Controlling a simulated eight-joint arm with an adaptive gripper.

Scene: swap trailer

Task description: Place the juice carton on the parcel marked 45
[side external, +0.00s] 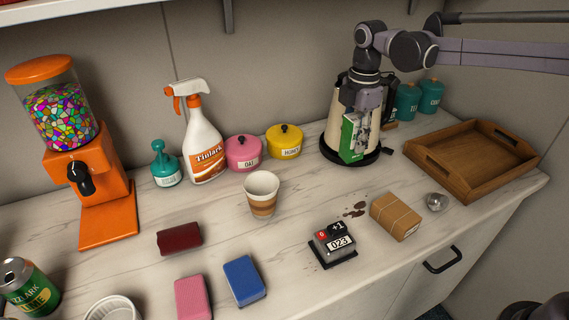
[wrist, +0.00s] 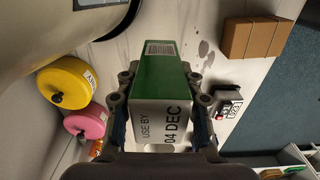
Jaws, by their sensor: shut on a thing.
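The green and white juice carton (side external: 350,139) is held upright in my gripper (side external: 363,122), in front of the kettle in the side view. In the wrist view, the carton (wrist: 160,112) sits between both fingers of my gripper (wrist: 160,100), its white "USE BY 04 DEC" face toward the camera. I cannot tell whether its bottom touches anything. A brown parcel tied with string (side external: 396,216) lies on the counter to the right and nearer the front edge; it also shows in the wrist view (wrist: 250,38). No number is readable on it.
The cream kettle (side external: 341,95) stands close behind the carton. A wooden tray (side external: 480,155), a small metal knob-like item (side external: 437,201) and a black counter marked 023 (side external: 333,243) surround the parcel. Dark spots (side external: 356,209) mark the counter left of it. A paper cup (side external: 262,193) stands farther left.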

